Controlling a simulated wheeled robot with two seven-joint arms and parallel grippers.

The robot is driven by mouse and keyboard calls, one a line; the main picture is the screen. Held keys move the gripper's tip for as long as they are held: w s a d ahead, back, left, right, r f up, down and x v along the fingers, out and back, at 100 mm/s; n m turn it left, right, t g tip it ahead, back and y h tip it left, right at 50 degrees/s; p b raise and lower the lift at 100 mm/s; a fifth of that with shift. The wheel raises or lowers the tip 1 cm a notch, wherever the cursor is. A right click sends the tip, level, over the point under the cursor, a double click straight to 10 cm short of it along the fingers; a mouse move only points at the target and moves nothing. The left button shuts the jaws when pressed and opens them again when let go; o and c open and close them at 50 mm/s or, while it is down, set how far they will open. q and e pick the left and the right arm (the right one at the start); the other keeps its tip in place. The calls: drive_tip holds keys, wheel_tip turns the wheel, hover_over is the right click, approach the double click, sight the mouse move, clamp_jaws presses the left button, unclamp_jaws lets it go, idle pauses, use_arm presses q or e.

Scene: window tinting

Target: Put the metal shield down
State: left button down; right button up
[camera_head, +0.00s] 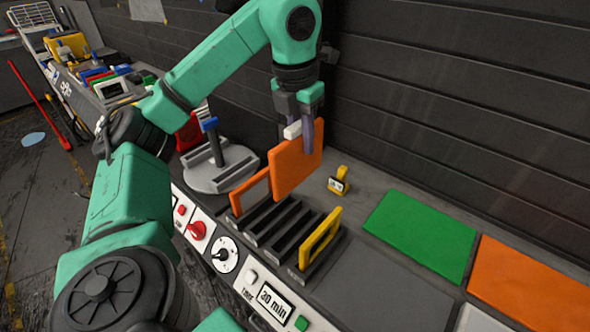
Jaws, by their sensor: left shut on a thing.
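My left gripper (304,122) points down above the back of a dark slotted rack (268,232). It is shut on an orange plate (296,172) near the plate's top edge; a small white piece (292,130) shows by the fingers. The plate stands nearly upright, its lower edge close to the rack; I cannot tell if it touches. The plate's face looks plain orange, and I see no bare-metal shield for certain. An orange frame (250,194) stands in the rack's left end and a yellow frame (321,238) in its right end. My right gripper is not in view.
A round grey stand (222,172) is left of the rack. A small yellow device (339,181) stands behind it. Green (420,234) and orange (532,285) mats lie right, with a bare grey area (375,292) nearer. A control panel with a timer (272,300) runs along the front.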

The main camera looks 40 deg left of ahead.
sight(299, 183)
use_arm(q)
drive_tip(key=shift+s+a+f+b, duration=0.1)
drive_tip(key=shift+a+f+b, duration=0.15)
drive_tip(key=shift+f+b, duration=0.7)
drive_tip(key=f+b, duration=0.2)
drive_tip(key=f, duration=0.1)
drive_tip(key=f+b, duration=0.2)
drive_tip(key=s+d+f+b, duration=0.1)
drive_tip(key=f+b, duration=0.1)
drive_tip(key=f, duration=0.1)
drive_tip(key=shift+f+b, duration=0.3)
wheel_tip(299, 183, down, 10)
drive_tip(key=b, duration=0.2)
drive_tip(key=shift+w+a+r+b, duration=0.25)
drive_tip(key=shift+w+b, duration=0.05)
drive_tip(key=shift+b, duration=0.05)
drive_tip(key=shift+f, duration=0.2)
drive_tip(key=c, duration=0.7)
unclamp_jaws()
drive_tip(key=shift+s+r, duration=0.1)
drive_tip(key=shift+r, duration=0.1)
